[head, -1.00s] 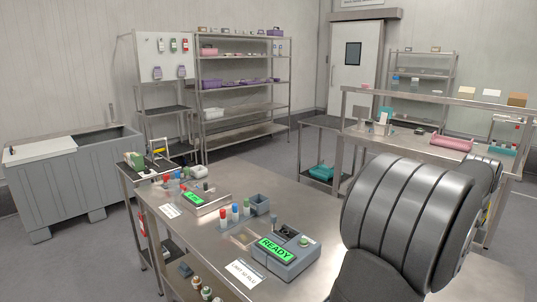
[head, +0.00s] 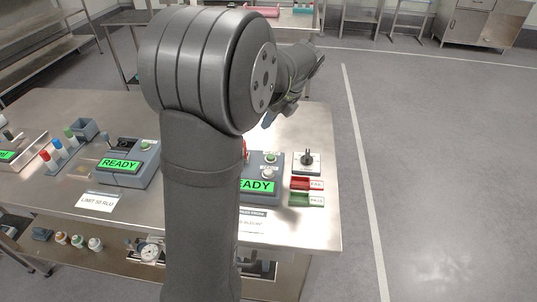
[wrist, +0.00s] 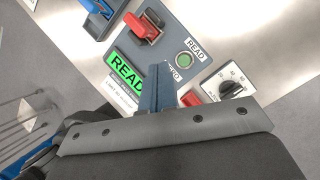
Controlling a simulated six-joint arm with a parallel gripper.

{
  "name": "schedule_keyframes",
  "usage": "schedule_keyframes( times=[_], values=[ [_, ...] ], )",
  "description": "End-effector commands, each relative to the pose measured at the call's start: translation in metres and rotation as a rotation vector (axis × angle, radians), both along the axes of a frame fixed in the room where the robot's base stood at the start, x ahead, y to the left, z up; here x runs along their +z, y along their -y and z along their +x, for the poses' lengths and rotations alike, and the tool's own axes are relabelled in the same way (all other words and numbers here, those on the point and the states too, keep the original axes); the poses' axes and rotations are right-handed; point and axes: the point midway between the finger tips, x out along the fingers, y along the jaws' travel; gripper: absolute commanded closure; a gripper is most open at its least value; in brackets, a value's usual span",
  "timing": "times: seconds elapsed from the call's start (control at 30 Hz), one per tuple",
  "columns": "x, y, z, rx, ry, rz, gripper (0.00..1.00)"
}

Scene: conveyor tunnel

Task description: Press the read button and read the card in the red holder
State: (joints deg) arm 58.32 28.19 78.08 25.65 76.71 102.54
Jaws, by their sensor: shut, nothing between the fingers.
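The grey reader (head: 262,165) at the right of the bench is partly hidden by my arm. Its green screen (head: 258,187) reads READY. Its round green read button (head: 270,158) also shows in the wrist view (wrist: 183,60), beside a READ label. A red holder (wrist: 143,28) sits at the reader's slot in the wrist view; whether a card is in it, I cannot tell. My gripper (wrist: 155,88) is shut and empty, with its dark blue fingers above the reader, between screen and button. In the head view its blue tip (head: 268,119) shows behind the button, apart from it.
A dial box (head: 307,162) stands right of the reader. Red (head: 303,184) and green (head: 302,200) trays lie in front of it near the bench's right edge. A second reader (head: 128,163) with a READY screen stands to the left. Open floor lies right of the bench.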

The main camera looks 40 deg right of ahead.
Motion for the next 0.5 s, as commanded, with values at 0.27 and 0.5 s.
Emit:
schedule_keyframes(
  times=[0.27,0.5],
  values=[
    [-0.014,0.008,-0.006,-0.433,0.163,0.281,1.0],
    [-0.015,0.014,-0.008,-0.567,0.212,0.372,1.0]
  ],
)
